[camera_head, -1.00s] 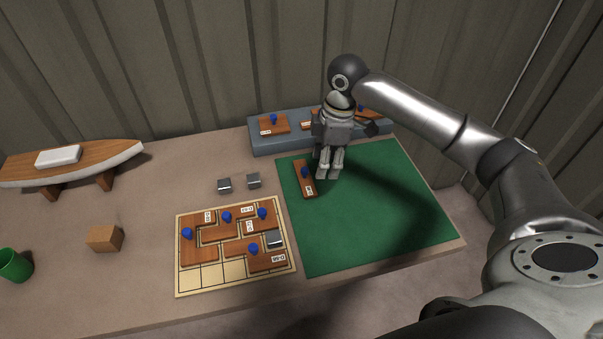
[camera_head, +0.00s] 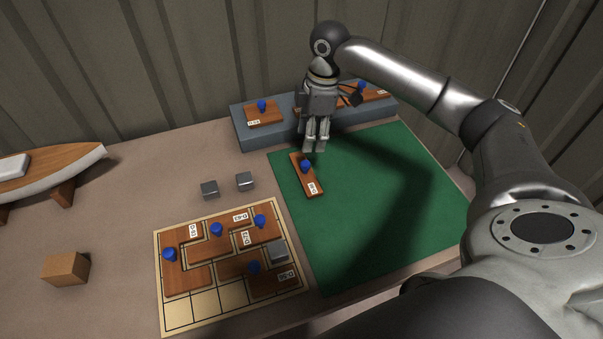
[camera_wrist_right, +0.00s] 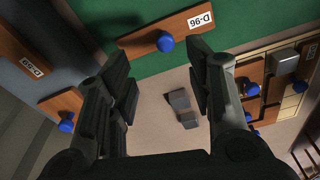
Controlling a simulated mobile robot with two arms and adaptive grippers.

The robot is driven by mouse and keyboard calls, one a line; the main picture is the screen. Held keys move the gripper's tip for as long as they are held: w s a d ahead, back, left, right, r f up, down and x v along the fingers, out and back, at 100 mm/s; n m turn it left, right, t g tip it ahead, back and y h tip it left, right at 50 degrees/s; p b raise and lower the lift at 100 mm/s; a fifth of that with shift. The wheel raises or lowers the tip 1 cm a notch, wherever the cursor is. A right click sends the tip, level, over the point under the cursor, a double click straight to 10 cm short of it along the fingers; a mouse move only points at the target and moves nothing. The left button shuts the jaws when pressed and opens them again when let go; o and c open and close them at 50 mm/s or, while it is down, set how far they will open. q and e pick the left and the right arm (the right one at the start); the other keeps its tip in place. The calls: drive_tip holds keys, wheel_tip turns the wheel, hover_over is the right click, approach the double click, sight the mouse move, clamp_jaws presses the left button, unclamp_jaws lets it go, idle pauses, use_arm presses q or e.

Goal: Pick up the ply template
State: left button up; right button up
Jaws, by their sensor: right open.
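The ply template is a narrow brown wooden piece (camera_head: 309,182) with a blue knob and a white label, lying on the green mat near its left edge. In the wrist view the template (camera_wrist_right: 140,40) is labelled D-96 and lies beyond my open fingers, its knob between them in the picture. My right gripper (camera_head: 314,149) points down just behind the template's far end, fingers apart and empty. In the wrist view the right gripper (camera_wrist_right: 158,88) holds nothing. Its exact height above the mat is hard to tell. My left gripper is not in view.
A grey-blue rack (camera_head: 243,133) behind the mat bears several similar knobbed pieces. A gridded board (camera_head: 205,303) with fitted pieces lies front left. Two small metal blocks (camera_head: 209,189) (camera_head: 245,181), a wooden block (camera_head: 66,269) and a boat model (camera_head: 50,168) stand left. The mat's right side (camera_head: 400,200) is clear.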

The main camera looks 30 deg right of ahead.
sight(305, 163)
drive_tip(key=f, duration=0.3)
drive_tip(key=shift+s+a+f, duration=0.2)
drive_tip(key=shift+f, duration=0.15)
drive_tip(key=shift+w+a+f+p, duration=0.1)
drive_tip(key=shift+a+f+p, duration=0.1)
drive_tip(key=shift+f, duration=0.8)
drive_tip(key=shift+w+a+f+p, duration=0.15)
drive_tip(key=shift+a+f, duration=0.1)
drive_tip(key=shift+f, duration=0.7)
drive_tip(key=shift+a+f+p, duration=0.15)
drive_tip(key=shift+a+f, duration=0.05)
drive_tip(key=shift+f, duration=0.8)
clamp_jaws()
